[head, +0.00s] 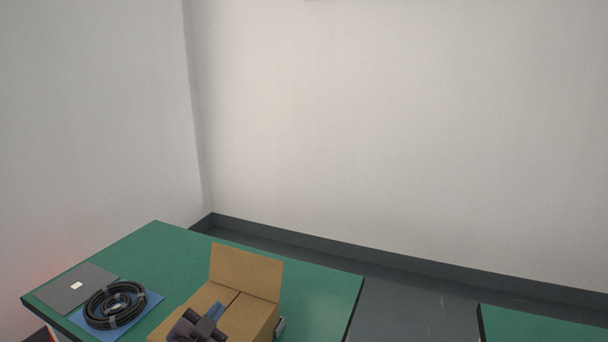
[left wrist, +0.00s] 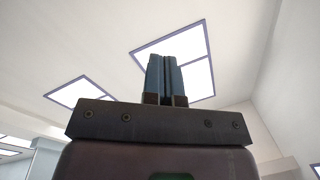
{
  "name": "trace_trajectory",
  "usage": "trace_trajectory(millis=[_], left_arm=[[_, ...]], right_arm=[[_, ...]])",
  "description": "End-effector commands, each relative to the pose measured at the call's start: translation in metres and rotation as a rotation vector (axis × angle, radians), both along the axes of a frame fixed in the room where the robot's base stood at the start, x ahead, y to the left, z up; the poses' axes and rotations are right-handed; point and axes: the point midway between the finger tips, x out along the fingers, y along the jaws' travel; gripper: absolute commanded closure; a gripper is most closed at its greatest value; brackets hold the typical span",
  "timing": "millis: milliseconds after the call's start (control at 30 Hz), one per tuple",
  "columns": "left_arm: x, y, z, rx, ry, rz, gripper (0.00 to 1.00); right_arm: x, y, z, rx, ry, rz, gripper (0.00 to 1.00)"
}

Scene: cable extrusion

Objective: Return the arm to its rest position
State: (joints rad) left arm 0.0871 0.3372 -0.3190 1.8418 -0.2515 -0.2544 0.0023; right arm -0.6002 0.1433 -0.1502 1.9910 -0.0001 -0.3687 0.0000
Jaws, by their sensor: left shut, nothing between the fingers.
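My left gripper (head: 214,312) shows at the bottom of the head view, in front of the cardboard box (head: 247,272). Its fingers are together with nothing between them. In the left wrist view the shut blue fingers (left wrist: 166,77) point up toward the ceiling lights. My right gripper is in neither view. The box has one flap standing up at its back, and its lower part is cut off by the frame's edge.
The box stands on a green table (head: 160,242). A coiled black cable (head: 96,308) lies on a blue mat (head: 152,299) beside a grey plate (head: 70,291). Another green table (head: 540,328) is at the right, past a floor gap. Walls stand behind.

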Motion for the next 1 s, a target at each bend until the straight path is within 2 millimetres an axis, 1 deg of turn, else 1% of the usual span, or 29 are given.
trace_trajectory(millis=[33,100,167,200,367,500,600,700,833,900,1000], left_arm=[[-0.017,0.009,-0.019,-0.061,0.071,0.033,1.0],[-0.037,0.021,-0.041,-0.135,0.155,0.073,1.0],[-0.056,0.03,-0.059,-0.194,0.22,0.106,1.0],[-0.069,0.036,-0.07,-0.231,0.26,0.129,1.0],[-0.125,0.058,-0.11,-0.349,0.378,0.215,1.0],[-0.177,0.077,-0.144,-0.389,0.462,0.301,1.0],[-0.211,0.086,-0.168,-0.401,0.525,0.354,1.0],[-0.238,0.089,-0.185,-0.408,0.572,0.385,1.0],[-0.257,0.092,-0.196,-0.407,0.605,0.404,1.0],[-0.261,0.092,-0.198,-0.405,0.612,0.408,1.0],[-0.261,0.092,-0.198,-0.405,0.614,0.409,1.0]], right_arm=[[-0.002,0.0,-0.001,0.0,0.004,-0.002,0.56],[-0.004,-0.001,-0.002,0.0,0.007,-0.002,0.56],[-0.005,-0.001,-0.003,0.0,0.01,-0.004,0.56],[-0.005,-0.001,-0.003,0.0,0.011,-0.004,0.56],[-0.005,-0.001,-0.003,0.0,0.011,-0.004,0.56],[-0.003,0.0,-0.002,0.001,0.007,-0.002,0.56],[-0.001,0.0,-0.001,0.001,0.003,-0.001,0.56],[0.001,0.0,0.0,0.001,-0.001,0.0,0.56],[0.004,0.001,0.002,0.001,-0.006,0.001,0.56],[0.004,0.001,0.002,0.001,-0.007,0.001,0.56],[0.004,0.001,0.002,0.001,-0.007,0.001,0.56]])
